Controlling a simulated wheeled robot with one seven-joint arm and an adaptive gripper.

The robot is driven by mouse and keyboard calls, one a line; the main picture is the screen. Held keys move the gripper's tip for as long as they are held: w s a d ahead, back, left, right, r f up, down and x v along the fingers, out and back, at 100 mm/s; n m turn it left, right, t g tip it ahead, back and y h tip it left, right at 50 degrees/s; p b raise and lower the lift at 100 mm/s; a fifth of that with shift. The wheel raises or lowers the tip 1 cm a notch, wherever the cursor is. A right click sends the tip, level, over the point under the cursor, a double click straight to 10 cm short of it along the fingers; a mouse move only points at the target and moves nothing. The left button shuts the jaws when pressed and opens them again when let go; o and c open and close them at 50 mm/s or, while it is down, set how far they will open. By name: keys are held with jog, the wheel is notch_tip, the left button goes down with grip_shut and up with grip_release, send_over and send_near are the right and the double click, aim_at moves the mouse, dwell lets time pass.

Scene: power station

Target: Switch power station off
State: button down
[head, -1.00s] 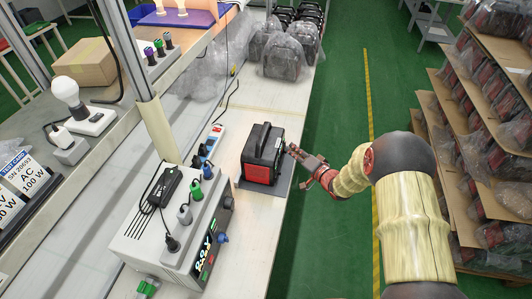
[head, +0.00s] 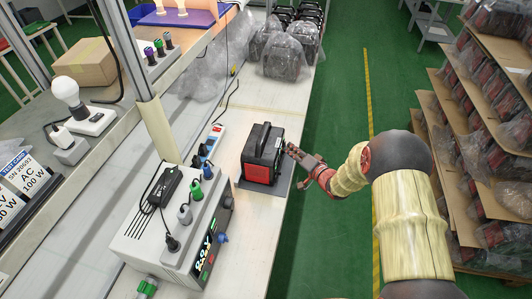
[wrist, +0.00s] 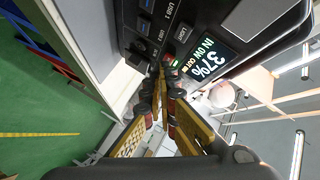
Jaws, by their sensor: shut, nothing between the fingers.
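The power station (head: 263,150) is a black box with a top handle and a red side panel, standing upright on a dark mat on the bench. Its front panel faces right in the head view, so the controls are hidden there. My gripper (head: 291,149) is shut and empty, at the front panel.
A grey test unit (head: 150,225) with plugs and a lit readout stands nearer on the bench. A power strip (head: 209,142) lies behind the power station. Bagged units (head: 290,52) stand at the far end. Shelves (head: 490,150) line the right; the green aisle between is clear.

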dwell(0.3)
jog(key=shift+s+d, duration=0.25)
jog(key=shift+d, duration=0.5)
jog(key=shift+p, duration=0.3)
jog(key=s+d+p, duration=0.1)
jog(key=s+d, duration=0.1)
jog(key=d, duration=0.3)
jog(key=shift+d, duration=0.35)
